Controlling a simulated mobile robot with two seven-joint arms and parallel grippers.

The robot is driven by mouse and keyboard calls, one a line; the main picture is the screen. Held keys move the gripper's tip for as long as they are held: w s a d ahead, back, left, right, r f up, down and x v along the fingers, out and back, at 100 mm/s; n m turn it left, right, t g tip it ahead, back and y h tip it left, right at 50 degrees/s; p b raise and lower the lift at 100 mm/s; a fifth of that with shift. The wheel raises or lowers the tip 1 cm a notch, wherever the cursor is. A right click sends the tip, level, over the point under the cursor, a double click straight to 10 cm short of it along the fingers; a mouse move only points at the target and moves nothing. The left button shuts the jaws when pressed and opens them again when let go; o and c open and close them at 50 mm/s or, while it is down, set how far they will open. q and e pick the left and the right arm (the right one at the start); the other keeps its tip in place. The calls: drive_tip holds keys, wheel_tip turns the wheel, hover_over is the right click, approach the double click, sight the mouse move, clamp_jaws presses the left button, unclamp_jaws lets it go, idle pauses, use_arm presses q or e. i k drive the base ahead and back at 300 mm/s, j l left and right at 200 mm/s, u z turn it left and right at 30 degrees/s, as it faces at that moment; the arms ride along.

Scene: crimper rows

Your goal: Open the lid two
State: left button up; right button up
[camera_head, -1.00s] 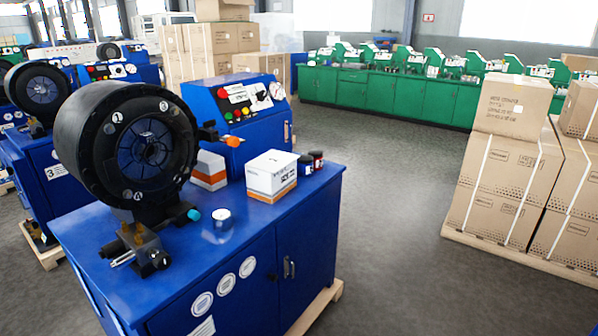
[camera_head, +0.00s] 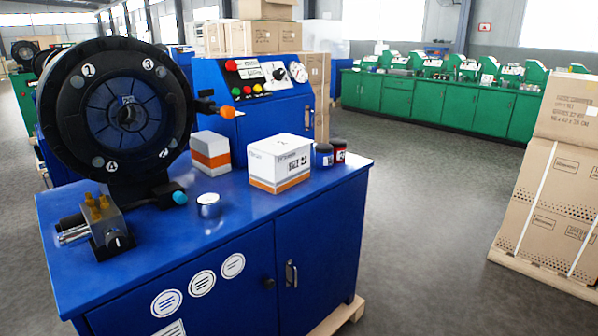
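A blue crimper cabinet (camera_head: 190,262) stands in front of me. I cannot make out a lid marked two. On the cabinet top are a small silver round tin (camera_head: 208,206), a black-lidded jar (camera_head: 323,156) and a red-and-dark jar (camera_head: 339,150). The cabinet front has a door with a handle (camera_head: 291,273) and round white labels (camera_head: 201,283). Neither of my grippers is in view.
A white-and-orange box (camera_head: 279,163) and a smaller orange-white box (camera_head: 210,152) stand on the cabinet top. A blue control panel (camera_head: 252,80) rises behind them. Stacked cartons (camera_head: 560,170) on a pallet stand at right. Grey floor (camera_head: 430,210) between is clear.

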sight(278, 145)
drive_tip(key=i+l, duration=0.2)
drive_tip(key=l, duration=0.2)
drive_tip(key=i+l+u, duration=0.15)
drive_tip(key=l, duration=0.2)
drive_tip(key=i+l, duration=0.15)
drive_tip(key=l, duration=0.25)
drive_tip(key=i+l+u, duration=0.15)
drive_tip(key=l, duration=0.25)
